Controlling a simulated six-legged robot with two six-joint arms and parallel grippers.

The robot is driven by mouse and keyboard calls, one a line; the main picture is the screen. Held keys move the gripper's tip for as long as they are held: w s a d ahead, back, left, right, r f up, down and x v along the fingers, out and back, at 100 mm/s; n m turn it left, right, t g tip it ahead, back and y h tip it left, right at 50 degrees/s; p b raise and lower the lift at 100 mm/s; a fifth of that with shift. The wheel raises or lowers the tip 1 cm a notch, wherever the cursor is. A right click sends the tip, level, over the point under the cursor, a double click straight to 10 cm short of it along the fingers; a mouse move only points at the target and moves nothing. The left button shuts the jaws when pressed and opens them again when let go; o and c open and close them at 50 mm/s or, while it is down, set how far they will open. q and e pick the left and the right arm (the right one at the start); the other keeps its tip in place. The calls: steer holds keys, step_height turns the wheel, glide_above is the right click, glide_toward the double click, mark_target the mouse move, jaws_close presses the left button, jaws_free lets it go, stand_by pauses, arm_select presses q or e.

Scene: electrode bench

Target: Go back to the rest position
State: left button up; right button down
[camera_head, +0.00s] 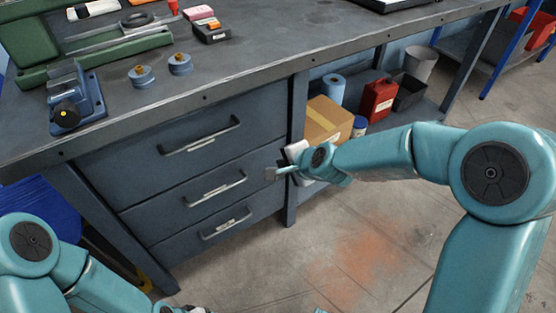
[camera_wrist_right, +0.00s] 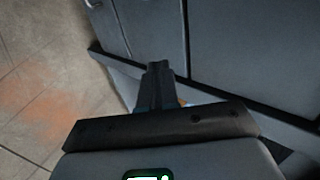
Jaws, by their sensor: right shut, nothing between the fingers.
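My right gripper (camera_head: 272,173) is at the end of my teal right arm, in front of the bench's drawer fronts near their right edge. Its fingers are together with nothing between them. In the right wrist view the closed fingers (camera_wrist_right: 157,85) point toward the grey drawer cabinet. Whether the fingertips touch the cabinet I cannot tell. My left arm shows at the lower left of the head view, and its gripper is below the picture edge.
The drawer unit (camera_head: 165,188) looks shut, with its handles sticking out. The bench top (camera_head: 255,65) carries a green case (camera_head: 25,45), a blue fixture (camera_head: 78,100) and two blue round pieces. A cardboard box (camera_head: 325,122) and red can (camera_head: 377,100) sit on the lower shelf. The floor is clear.

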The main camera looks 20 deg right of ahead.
steer(key=s+f+n+g, duration=0.1)
steer(key=s+f+g, duration=0.2)
steer(key=s+f, duration=0.35)
steer(key=s+f+g, duration=0.2)
steer(key=s+f, duration=0.2)
steer(key=f, duration=0.5)
steer(key=s+a+f+n+g, duration=0.1)
steer(key=s+f+n+g, duration=0.1)
steer(key=s+f+n, duration=0.45)
steer(key=s+a+f+n+g, duration=0.1)
steer(key=s+a+f+g, duration=0.15)
steer(key=s, duration=0.65)
step_height(320, 180, up, 27)
steer(key=n+y+p, duration=0.1)
steer(key=n+p, duration=0.3)
steer(key=p, duration=2.3)
steer(key=shift+s+d+f+t, duration=0.2)
steer(key=shift+s+t, duration=0.2)
steer(key=shift+t, duration=0.05)
